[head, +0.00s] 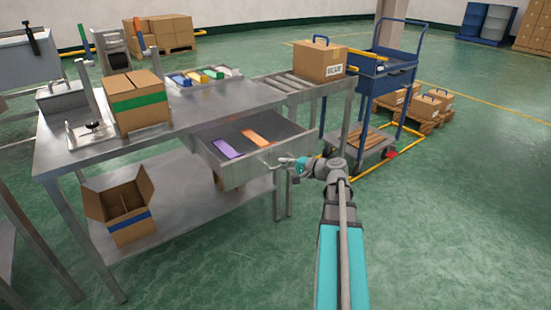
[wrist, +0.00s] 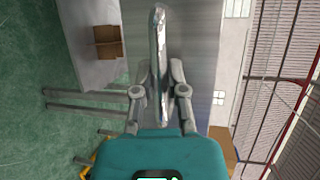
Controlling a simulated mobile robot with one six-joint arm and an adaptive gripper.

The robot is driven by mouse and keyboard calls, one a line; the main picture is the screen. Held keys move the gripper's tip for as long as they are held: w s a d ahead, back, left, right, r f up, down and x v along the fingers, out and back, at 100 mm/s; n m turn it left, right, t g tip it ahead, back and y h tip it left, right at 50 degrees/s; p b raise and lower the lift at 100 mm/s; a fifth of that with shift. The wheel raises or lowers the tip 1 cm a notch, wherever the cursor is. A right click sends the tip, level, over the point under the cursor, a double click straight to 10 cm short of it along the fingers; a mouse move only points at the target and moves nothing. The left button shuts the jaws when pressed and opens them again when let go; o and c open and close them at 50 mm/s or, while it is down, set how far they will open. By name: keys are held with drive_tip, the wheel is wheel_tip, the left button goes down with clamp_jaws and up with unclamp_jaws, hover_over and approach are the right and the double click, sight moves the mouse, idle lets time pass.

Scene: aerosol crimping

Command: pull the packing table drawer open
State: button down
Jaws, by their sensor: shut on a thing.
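The packing table (head: 190,103) is grey metal, and its drawer (head: 243,172) stands pulled out from under the top. A purple item (head: 227,149) and an orange item (head: 255,138) lie inside the drawer. My gripper (head: 279,163) is at the drawer's front, shut on the handle. In the wrist view, the shiny metal handle (wrist: 159,40) runs between the two fingers of my gripper (wrist: 159,72), against the grey drawer front (wrist: 192,50). The fingers hide part of the handle in the head view.
A carton with a green band (head: 138,104) and a tray of coloured items (head: 203,77) stand on the tabletop. An open box (head: 128,222) sits on the lower shelf. A roller conveyor (head: 290,83) and blue cart (head: 385,75) stand behind. The green floor at right is clear.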

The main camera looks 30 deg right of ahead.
drive_tip(key=s, duration=0.5)
drive_tip(key=shift+d, duration=0.15)
drive_tip(key=c, duration=0.7)
unclamp_jaws()
drive_tip(key=shift+o, duration=0.2)
